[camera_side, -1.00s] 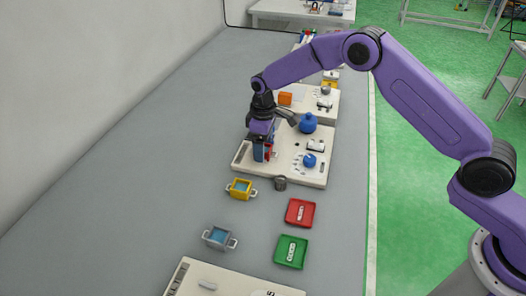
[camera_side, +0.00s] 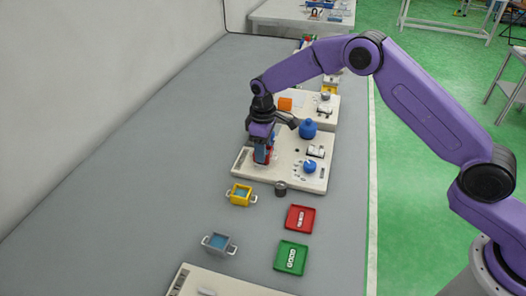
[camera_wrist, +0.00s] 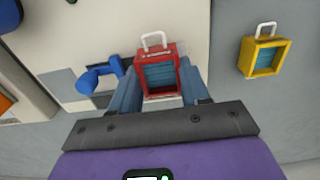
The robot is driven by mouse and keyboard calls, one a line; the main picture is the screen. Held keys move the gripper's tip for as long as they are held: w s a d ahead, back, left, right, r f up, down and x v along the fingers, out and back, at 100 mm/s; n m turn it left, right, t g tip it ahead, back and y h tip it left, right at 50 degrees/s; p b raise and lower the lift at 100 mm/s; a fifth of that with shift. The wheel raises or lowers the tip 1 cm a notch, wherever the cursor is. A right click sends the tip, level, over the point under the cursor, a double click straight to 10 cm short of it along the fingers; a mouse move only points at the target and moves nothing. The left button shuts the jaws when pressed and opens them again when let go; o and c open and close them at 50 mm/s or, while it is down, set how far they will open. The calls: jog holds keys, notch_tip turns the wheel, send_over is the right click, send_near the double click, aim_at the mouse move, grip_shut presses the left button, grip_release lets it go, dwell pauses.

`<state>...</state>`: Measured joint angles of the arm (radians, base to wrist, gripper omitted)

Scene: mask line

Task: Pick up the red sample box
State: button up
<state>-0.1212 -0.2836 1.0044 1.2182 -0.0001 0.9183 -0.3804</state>
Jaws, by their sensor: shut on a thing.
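The red sample box (camera_wrist: 160,75) has a white handle and a blue-grey inside. In the wrist view it sits between the two blue fingers of my gripper (camera_wrist: 158,88), which are shut on its sides. In the side view my gripper (camera_side: 262,153) points down at the left part of the white board (camera_side: 310,180). There the red box (camera_side: 268,157) is mostly hidden behind the fingers. I cannot tell whether it touches the board or is slightly raised.
A blue part (camera_wrist: 98,77) lies close left of the fingers. A yellow box (camera_side: 240,195) and a grey box (camera_side: 218,244) stand nearer the camera. A dark cup (camera_side: 280,188), red tray (camera_side: 300,218) and green tray (camera_side: 291,257) lie right. Grey table at left is clear.

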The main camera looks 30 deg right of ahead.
jog(key=s+d+r, duration=0.2)
jog(key=s+r, duration=0.4)
jog(key=s, duration=0.1)
jog(key=s+d+r, duration=0.3)
jog(key=s+r, duration=0.3)
jog(key=s+a+f, duration=0.1)
jog(key=s+a, duration=0.1)
jog(key=s, duration=1.1)
jog(key=s+a+f, duration=0.1)
jog(key=s+a, duration=0.1)
jog(key=s, duration=1.1)
jog(key=w+a+f, duration=0.8)
jog(key=w+a, duration=0.1)
jog(key=shift+f, duration=0.2)
jog(key=shift+w+a+f, duration=0.3)
jog(key=shift+a+f, duration=0.05)
jog(key=shift+f, duration=1.75)
jog(key=shift+f, duration=0.2)
